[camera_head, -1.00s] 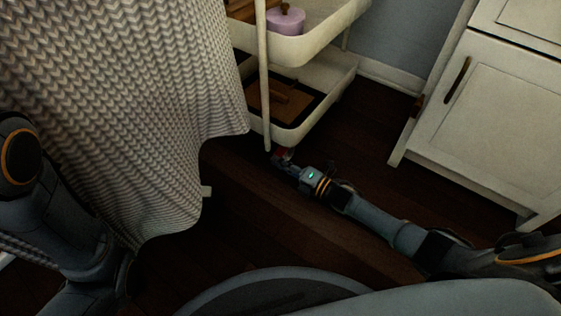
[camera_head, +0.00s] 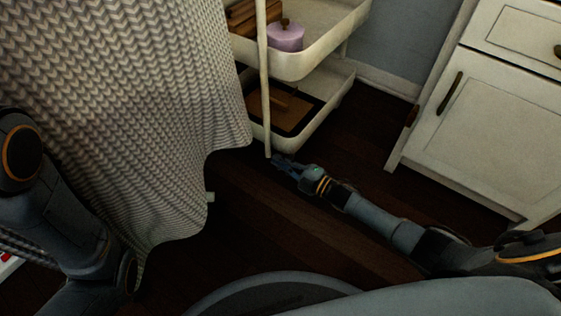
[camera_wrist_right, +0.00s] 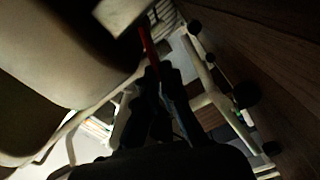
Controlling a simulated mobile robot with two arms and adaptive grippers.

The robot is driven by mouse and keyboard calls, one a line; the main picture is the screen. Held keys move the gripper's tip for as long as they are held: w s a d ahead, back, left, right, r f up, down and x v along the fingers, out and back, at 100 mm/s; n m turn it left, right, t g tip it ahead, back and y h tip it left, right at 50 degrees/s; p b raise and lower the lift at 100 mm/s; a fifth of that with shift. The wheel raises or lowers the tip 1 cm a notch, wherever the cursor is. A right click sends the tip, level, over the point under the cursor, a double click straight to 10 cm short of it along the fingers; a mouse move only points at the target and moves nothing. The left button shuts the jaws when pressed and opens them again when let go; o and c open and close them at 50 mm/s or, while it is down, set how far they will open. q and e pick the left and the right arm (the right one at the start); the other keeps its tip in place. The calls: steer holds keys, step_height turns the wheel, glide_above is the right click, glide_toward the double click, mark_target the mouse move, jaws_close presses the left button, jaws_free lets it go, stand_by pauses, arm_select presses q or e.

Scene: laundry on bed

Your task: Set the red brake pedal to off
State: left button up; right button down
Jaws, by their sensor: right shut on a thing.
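The red brake pedal (camera_wrist_right: 149,44) shows in the right wrist view as a thin red strip at the fingertips, low by the cart. My right gripper (camera_head: 278,162) is low beside the foot of the white cart's front post in the head view. In the right wrist view its dark fingers (camera_wrist_right: 160,78) are closed together on the red pedal, which they partly hide. No red shows at the gripper in the head view. My left arm shows at the left edge, but its gripper is out of view.
The white tiered cart (camera_head: 312,62) holds a purple jar (camera_head: 286,37) and a wooden item. Its legs and casters (camera_wrist_right: 246,94) show in the right wrist view. A knitted blanket (camera_head: 130,100) hangs at left. A white cabinet (camera_head: 485,125) stands at right. Dark floor lies between.

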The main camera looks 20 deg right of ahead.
stand_by(0.4)
steer(key=c, duration=1.5)
jaws_free()
steer(key=v, duration=1.2)
steer(key=shift+d, duration=0.1)
